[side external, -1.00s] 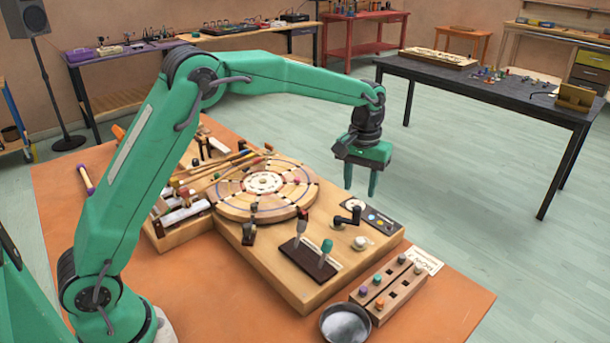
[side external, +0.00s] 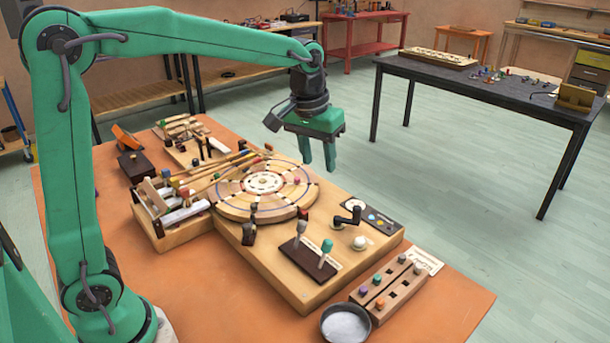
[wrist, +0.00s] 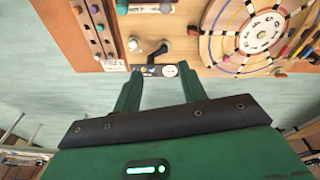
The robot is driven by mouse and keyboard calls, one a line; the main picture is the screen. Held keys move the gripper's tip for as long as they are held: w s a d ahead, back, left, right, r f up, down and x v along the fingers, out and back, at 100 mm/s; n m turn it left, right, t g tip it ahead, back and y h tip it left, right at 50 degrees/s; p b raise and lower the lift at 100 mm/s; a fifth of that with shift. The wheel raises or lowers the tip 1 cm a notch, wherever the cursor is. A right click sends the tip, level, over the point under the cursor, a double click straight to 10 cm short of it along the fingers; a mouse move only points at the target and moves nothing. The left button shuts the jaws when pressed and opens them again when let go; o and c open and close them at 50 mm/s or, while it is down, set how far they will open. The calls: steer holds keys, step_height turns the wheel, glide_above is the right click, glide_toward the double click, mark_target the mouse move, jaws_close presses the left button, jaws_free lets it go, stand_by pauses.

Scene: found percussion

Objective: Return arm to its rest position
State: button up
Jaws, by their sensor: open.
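My green arm is raised over the orange table (side external: 440,300). My gripper (side external: 318,168) hangs above the far right part of the round wooden dial board (side external: 264,185), with its two fingers pointing down, apart and empty. In the wrist view my gripper (wrist: 155,82) also shows with its fingers spread and nothing between them. The dial board sits on a wooden base (side external: 285,270) with a black crank (side external: 348,215) and two levers on a dark plate (side external: 310,258). In the wrist view the dial (wrist: 255,35) is at the upper right.
A peg block (side external: 388,290) and a round metal dish (side external: 345,323) stand near the front edge. A box of wooden bars (side external: 172,225) and a dark box (side external: 135,166) are on the left. A black table (side external: 480,90) stands behind. The air around my gripper looks clear.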

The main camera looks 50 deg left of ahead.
steer(key=s+a+m+t, duration=0.1)
steer(key=s, duration=0.9)
steer(key=s+a+m+t, duration=0.1)
steer(key=s+a+t, duration=0.1)
steer(key=s, duration=0.9)
steer(key=shift+s+a+f+t, duration=0.15)
steer(key=shift+s+f+t, duration=0.1)
steer(key=shift+f+t, duration=0.05)
stand_by(0.9)
